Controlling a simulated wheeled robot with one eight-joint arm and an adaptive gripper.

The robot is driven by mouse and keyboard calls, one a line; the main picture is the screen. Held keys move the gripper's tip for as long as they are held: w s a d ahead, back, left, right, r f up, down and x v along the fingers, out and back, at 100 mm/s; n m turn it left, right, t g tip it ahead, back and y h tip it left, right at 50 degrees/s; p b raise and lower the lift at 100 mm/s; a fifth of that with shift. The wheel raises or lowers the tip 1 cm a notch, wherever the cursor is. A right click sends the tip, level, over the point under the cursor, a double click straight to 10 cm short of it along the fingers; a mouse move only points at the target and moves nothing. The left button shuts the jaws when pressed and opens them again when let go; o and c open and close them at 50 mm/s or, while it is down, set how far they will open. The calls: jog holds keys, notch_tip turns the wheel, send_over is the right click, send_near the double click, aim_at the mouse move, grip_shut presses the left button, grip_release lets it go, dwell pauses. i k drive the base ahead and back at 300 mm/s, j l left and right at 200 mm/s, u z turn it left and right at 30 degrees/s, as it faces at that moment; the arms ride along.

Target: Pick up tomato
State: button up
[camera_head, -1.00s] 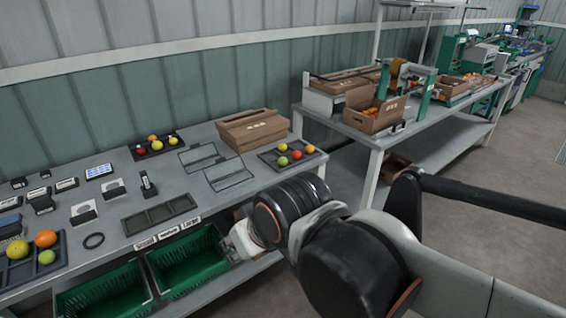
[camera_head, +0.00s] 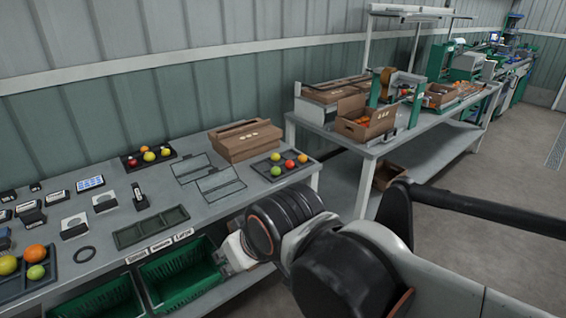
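Several tomatoes lie in dark trays on the grey table. In the tray at the table's right end (camera_head: 262,172), a red tomato (camera_head: 289,164) sits with green and orange-yellow ones. In the back tray (camera_head: 128,167), a red tomato (camera_head: 133,162) sits beside an orange one (camera_head: 145,149) and yellow ones. In the left tray (camera_head: 14,292), an orange-red tomato (camera_head: 34,252) sits with a yellow one (camera_head: 8,265) and a green one (camera_head: 36,272). My arm reaches in from the lower right, low in front of the table edge. My gripper's fingers are not visible.
Green crates (camera_head: 183,290) stand below the table front. Brown cartons (camera_head: 243,140), wire frames (camera_head: 220,183), an empty divided tray (camera_head: 151,227), a black ring (camera_head: 84,254) and small devices lie on the table. A second table (camera_head: 357,147) with cartons and machinery stands behind to the right.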

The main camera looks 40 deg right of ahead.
aim_at(275, 171)
jog(key=i+j+u, duration=0.15)
jog(key=i+j, duration=0.15)
jog(key=i, duration=0.2)
jog(key=i+j+u, duration=0.2)
jog(key=i, duration=0.35)
jog(key=i+j+u, duration=0.15)
jog(key=i, duration=0.35)
jog(key=z, duration=2.5)
